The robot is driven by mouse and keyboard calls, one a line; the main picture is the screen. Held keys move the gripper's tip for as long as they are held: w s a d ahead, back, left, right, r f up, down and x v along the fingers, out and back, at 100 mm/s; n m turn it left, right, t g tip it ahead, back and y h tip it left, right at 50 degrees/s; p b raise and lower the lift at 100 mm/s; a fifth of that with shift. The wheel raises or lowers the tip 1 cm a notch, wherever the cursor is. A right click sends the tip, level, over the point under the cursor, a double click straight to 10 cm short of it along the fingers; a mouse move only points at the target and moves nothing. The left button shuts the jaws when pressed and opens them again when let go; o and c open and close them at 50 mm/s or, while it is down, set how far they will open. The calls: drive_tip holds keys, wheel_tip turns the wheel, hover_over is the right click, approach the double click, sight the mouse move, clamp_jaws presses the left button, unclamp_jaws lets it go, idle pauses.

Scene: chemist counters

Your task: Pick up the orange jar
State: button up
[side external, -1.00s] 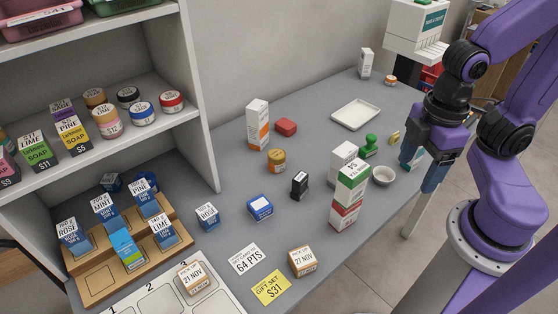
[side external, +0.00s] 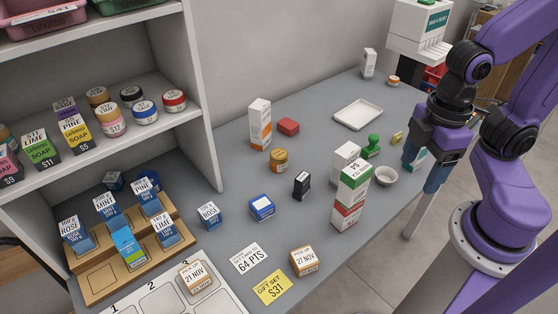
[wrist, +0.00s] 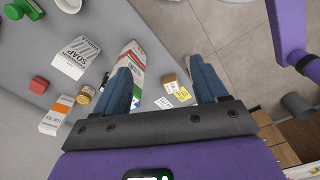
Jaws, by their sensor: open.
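The orange jar (side external: 279,160) stands upright on the grey counter, with a yellowish lid and a label band, just right of a tall white and orange carton. It also shows in the wrist view (wrist: 86,95), left of my gripper's left finger. My gripper (side external: 423,168) is at the counter's right edge in the side view, well away from the jar, with its blue fingers pointing down. In the wrist view the fingers (wrist: 160,68) are spread wide apart, and nothing is held between them.
The white and orange carton (side external: 260,124) and red box (side external: 288,127) stand near the jar. A shelf unit (side external: 205,110) rises at left.

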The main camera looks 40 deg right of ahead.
drive_tip(key=shift+o, duration=1.1)
